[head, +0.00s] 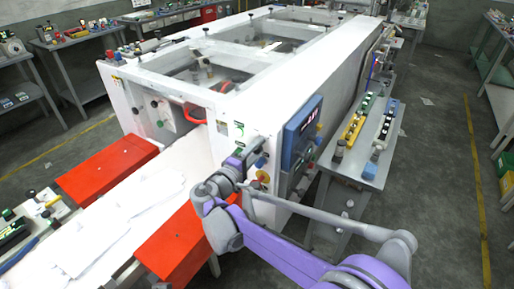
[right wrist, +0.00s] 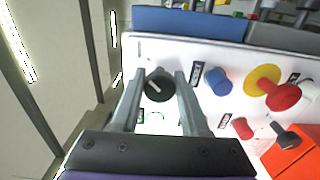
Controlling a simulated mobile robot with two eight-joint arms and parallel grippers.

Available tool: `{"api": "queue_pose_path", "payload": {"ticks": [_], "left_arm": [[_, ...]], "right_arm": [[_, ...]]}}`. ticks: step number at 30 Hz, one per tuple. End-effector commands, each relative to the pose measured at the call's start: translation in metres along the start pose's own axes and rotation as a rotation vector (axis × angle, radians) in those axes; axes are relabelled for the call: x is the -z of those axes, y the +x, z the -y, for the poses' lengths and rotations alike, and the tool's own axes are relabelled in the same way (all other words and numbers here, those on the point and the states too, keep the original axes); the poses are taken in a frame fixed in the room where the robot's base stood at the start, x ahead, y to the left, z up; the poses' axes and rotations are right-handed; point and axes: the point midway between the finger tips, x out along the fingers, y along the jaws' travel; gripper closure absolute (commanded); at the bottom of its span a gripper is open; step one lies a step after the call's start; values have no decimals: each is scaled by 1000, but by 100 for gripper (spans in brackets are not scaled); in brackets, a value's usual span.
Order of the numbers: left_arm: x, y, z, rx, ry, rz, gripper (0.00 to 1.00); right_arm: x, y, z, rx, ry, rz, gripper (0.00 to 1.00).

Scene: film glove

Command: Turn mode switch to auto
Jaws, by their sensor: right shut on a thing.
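The mode switch (right wrist: 158,84) is a round black knob with a light pointer mark, on the white machine panel (right wrist: 225,75) in the right wrist view. The pointer lies slanted; its setting label cannot be read. My right gripper (right wrist: 160,80) has one finger on each side of the knob and is shut on it. In the head view my right gripper (head: 246,158) is at the panel on the near end of the white machine (head: 215,97), and it hides the knob there. My left gripper is not in view.
A blue knob (right wrist: 219,81) and a red emergency button on a yellow base (right wrist: 270,88) sit right of the switch. A red button (right wrist: 243,128) is lower. A blue screen box (head: 300,130) and a side table with parts (head: 345,160) stand right of the machine.

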Motion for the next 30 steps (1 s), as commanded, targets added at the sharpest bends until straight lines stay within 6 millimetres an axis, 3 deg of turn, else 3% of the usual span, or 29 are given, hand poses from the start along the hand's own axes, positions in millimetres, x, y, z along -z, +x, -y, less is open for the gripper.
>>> {"api": "queue_pose_path", "payload": {"ticks": [15,16,20,30], "left_arm": [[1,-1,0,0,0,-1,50],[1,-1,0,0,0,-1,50],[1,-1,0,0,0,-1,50],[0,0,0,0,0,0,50]], "right_arm": [[0,0,0,-1,18,0,100],[0,0,0,-1,18,0,52],[0,0,0,-1,18,0,29],[0,-3,0,0,17,-1,28]]}}
